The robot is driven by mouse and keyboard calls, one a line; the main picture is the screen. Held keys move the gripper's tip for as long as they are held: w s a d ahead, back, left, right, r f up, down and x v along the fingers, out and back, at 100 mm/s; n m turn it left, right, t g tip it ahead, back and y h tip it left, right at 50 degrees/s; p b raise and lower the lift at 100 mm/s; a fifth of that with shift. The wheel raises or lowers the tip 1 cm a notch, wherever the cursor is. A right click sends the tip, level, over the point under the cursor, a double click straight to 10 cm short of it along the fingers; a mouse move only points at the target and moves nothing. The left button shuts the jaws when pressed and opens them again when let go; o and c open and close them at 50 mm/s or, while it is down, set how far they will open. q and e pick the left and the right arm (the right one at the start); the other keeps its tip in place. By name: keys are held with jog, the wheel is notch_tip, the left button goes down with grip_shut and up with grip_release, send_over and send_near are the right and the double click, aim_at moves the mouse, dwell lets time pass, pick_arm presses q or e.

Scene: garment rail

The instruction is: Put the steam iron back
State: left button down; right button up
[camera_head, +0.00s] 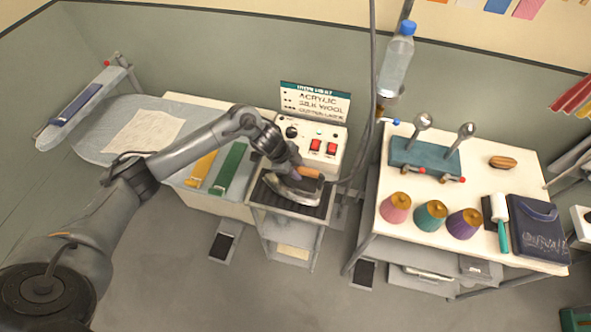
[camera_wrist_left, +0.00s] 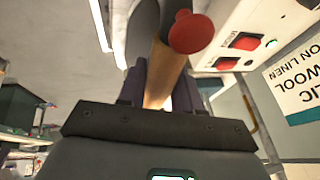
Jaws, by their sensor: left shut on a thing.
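The steam iron (camera_head: 299,192) has a grey metal body and an orange-brown handle. My left gripper (camera_head: 296,172) is shut on its handle. The iron is over the dark ribbed iron rest (camera_head: 262,196) on a small stand left of centre; I cannot tell whether it touches the rest or hangs just above it. In the left wrist view the wooden handle (camera_wrist_left: 160,75) runs between the dark fingers of the gripper (camera_wrist_left: 168,92), with a red knob (camera_wrist_left: 191,32) near it. My right gripper is not in view.
A white control box (camera_head: 322,146) with red switches stands just behind the rest. The ironing board (camera_head: 120,115) is to the left, with yellow and green strips. A grey hose (camera_head: 374,60) hangs right of the iron.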

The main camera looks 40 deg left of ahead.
aim_at(308, 191)
pick_arm(q)
jog(key=shift+f, duration=1.55)
jog(key=shift+w+f, duration=0.1)
jog(key=shift+f, duration=0.2)
jog(key=c, duration=0.8)
grip_release()
jog(key=shift+f, duration=0.1)
